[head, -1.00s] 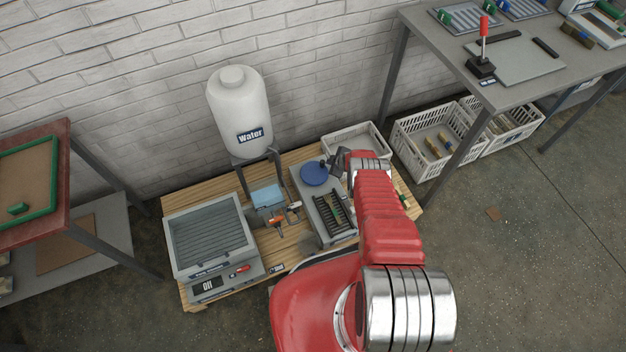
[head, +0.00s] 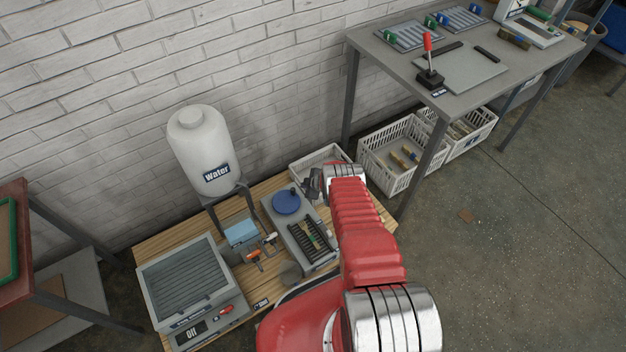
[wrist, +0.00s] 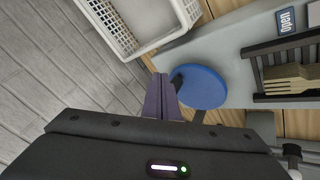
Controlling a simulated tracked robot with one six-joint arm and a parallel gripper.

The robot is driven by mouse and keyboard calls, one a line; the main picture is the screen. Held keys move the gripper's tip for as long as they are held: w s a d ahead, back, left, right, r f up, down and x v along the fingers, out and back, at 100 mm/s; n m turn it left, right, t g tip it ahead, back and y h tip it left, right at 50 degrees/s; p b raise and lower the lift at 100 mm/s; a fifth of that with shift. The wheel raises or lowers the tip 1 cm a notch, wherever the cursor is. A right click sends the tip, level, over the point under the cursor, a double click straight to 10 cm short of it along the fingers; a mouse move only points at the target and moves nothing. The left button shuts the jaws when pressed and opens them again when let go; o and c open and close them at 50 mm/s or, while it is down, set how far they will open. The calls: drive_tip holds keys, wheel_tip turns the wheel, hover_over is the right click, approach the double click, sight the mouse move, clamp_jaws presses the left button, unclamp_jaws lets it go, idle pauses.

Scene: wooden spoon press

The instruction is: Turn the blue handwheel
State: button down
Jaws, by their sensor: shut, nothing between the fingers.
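The blue handwheel (head: 285,203) is a flat blue disc on a grey press unit (head: 309,262) on the wooden table. It also shows in the wrist view (wrist: 203,88), where a dark knob stands at its left edge. My gripper (head: 308,187) is just right of the wheel in the head view. In the wrist view my gripper's purple fingers (wrist: 161,97) are together and empty, beside the wheel's left edge near the knob. I cannot tell whether they touch it.
A white crate (head: 319,160) stands behind the press. A water tank (head: 203,150), a blue-topped box (head: 240,233) and a grey ribbed unit (head: 185,281) are to the left. Slots with wooden pieces (wrist: 290,78) lie beside the wheel. A steel table (head: 480,75) is at right.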

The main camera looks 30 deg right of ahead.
drive_tip(key=s+d+r, duration=0.1)
drive_tip(key=d+r, duration=0.2)
drive_tip(key=r, duration=0.2)
drive_tip(key=shift+s+d, duration=0.25)
drive_tip(key=shift+d, duration=0.15)
drive_tip(key=shift+r, duration=0.1)
drive_tip(key=shift+w+r, duration=0.1)
